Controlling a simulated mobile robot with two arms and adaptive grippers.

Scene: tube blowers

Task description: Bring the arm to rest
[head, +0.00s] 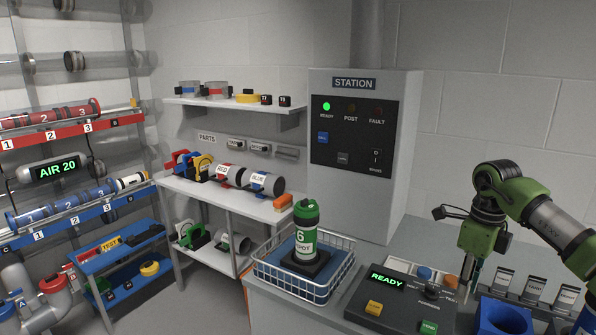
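My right arm comes in from the right edge, green and dark grey. Its gripper (467,284) points down over the right end of the control panel (353,310) on the bench. The fingers are small and seen edge-on, so I cannot tell whether they are open or shut. I see nothing clearly held in them. My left arm and gripper are not in view. A green-and-white tube carrier (305,236) marked 6 stands upright on a dark base in a wire basket (262,276) with a blue bottom, left of the panel and apart from the gripper.
The panel has a READY display and several buttons. A blue socket (494,317) and labelled card holders (533,290) stand close right of the gripper. The station cabinet (400,165) rises behind, its green READY lamp lit. Shelves with carriers are at left. Open air lies above the bench.

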